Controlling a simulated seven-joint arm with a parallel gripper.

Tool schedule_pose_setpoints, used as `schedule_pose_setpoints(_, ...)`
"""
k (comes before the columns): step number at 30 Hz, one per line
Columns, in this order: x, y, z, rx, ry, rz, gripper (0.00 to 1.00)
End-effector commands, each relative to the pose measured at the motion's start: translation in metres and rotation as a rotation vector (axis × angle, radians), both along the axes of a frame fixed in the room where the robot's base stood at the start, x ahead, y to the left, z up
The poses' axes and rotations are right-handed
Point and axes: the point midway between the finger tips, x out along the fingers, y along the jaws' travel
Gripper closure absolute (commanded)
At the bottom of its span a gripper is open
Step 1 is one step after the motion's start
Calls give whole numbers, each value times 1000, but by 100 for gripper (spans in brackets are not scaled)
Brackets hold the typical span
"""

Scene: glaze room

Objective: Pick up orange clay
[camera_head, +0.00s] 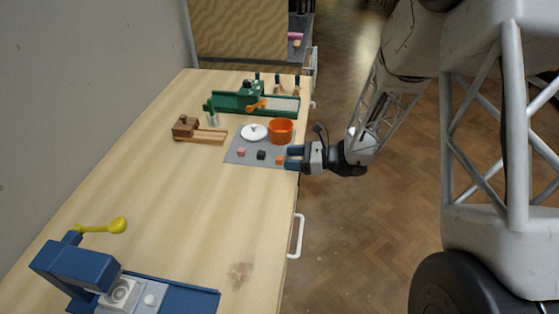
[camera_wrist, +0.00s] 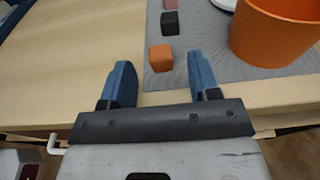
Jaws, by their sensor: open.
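The orange clay (camera_head: 280,160) is a small cube on the near edge of the grey mat (camera_head: 241,150), at the right end of a row with a black cube (camera_head: 261,155) and a pink cube (camera_head: 241,152). In the wrist view the orange clay (camera_wrist: 160,58) lies beyond my fingertips, between their lines, and apart from them. My gripper (camera_head: 291,158) is open and empty at the table's right edge. Its two blue fingers (camera_wrist: 160,75) show in the wrist view.
An orange pot (camera_head: 280,130) stands close beside the orange clay, with a white lid (camera_head: 254,132) next to it. The middle of the table (camera_head: 190,205) is clear.

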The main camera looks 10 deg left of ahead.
Motion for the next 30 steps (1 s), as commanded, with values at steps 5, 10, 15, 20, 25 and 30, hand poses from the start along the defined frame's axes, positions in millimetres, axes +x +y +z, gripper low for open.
schedule_pose_setpoints(5,0,17,-2,0,0,1,44)
schedule_pose_setpoints(10,0,23,-3,0,0,1,44)
schedule_pose_setpoints(15,0,24,-3,0,-1,1,44)
schedule_pose_setpoints(20,0,23,-3,0,-1,0,44)
schedule_pose_setpoints(25,0,23,-3,0,-1,0,44)
schedule_pose_setpoints(30,0,23,-3,0,-1,0,61)
